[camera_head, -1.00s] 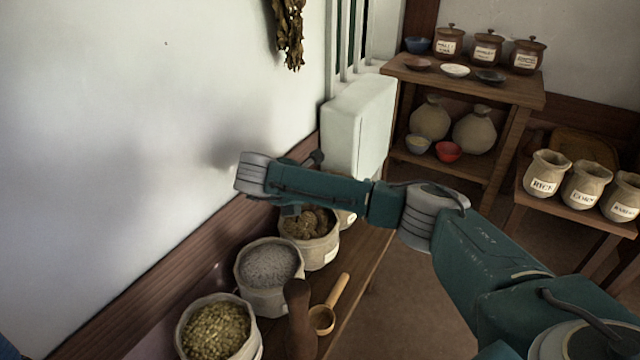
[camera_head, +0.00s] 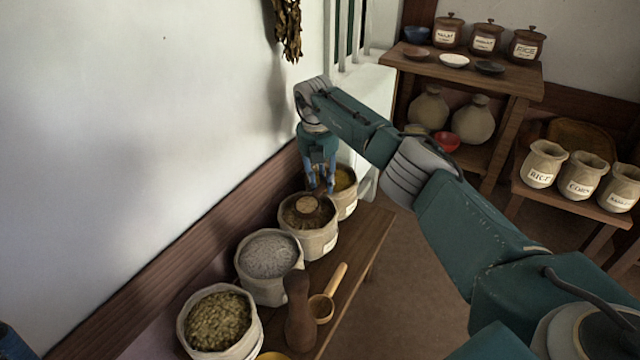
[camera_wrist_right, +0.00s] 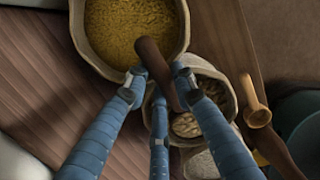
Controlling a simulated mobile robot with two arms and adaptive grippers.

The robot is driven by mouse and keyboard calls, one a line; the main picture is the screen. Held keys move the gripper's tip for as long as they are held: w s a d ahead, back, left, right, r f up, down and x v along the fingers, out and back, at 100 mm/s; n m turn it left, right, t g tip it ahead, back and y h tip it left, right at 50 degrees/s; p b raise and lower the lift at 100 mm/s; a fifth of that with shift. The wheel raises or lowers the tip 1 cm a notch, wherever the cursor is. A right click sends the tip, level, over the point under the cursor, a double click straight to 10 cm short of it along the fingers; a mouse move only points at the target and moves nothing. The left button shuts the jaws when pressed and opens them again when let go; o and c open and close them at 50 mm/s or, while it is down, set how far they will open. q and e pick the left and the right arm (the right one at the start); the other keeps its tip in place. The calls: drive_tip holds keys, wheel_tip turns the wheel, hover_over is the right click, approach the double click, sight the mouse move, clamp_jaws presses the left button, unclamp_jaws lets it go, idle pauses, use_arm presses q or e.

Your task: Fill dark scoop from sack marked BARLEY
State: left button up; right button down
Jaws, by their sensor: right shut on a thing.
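My right gripper (camera_head: 319,190) points down over the row of sacks, at the far end. In the wrist view its blue fingers are shut on the dark handle of the dark scoop (camera_wrist_right: 153,65). The scoop's round bowl seems to show in the head view (camera_head: 307,205), over the second sack from the far end (camera_head: 323,243). In the wrist view tan lumps show at the handle's end; I cannot tell whether they lie in the bowl. The farthest sack (camera_head: 350,205) holds yellow grain. I cannot read the sack labels, so cannot tell which is BARLEY.
On the bench (camera_head: 352,262), nearer sacks hold grey (camera_head: 270,290) and greenish (camera_head: 248,345) contents. A wall runs close on the left. Shelves with jars (camera_head: 460,72) stand back right.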

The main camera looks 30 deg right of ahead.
drive_tip(key=shift+r+p, duration=0.3)
drive_tip(key=shift+r, duration=0.35)
drive_tip(key=shift+r+p, duration=0.3)
drive_tip(key=shift+r, duration=0.05)
drive_tip(key=shift+r+y, duration=0.3)
drive_tip(key=shift+r, duration=0.6)
drive_tip(key=shift+r+g+y+p, duration=0.3)
drive_tip(key=shift+r, duration=0.5)
